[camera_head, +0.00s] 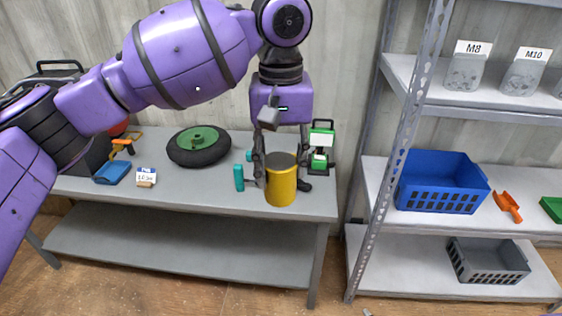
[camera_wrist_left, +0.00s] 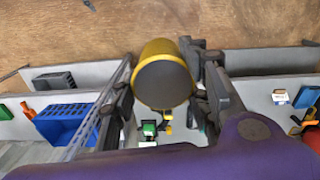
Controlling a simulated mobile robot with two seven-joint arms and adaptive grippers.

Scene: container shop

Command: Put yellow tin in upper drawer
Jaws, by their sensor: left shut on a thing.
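The yellow tin (camera_head: 281,187) is a cylinder with a dark grey top, upright at the right end of the grey table in the head view. My left gripper (camera_head: 282,172) comes down from above and is shut on it, with a finger on either side. In the left wrist view the tin (camera_wrist_left: 163,77) sits between the fingers of the left gripper (camera_wrist_left: 162,88), its dark end towards the camera. I cannot tell whether its base touches the table. No drawer can be made out in either view. My right gripper is not in view.
The grey table (camera_head: 215,194) also holds a wheel (camera_head: 199,147), a teal tool (camera_head: 239,177), a green-and-white object (camera_head: 320,145) and a small labelled box (camera_head: 146,177). Right of a gap stands a metal shelf with a blue crate (camera_head: 441,205) and a grey crate (camera_head: 487,275).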

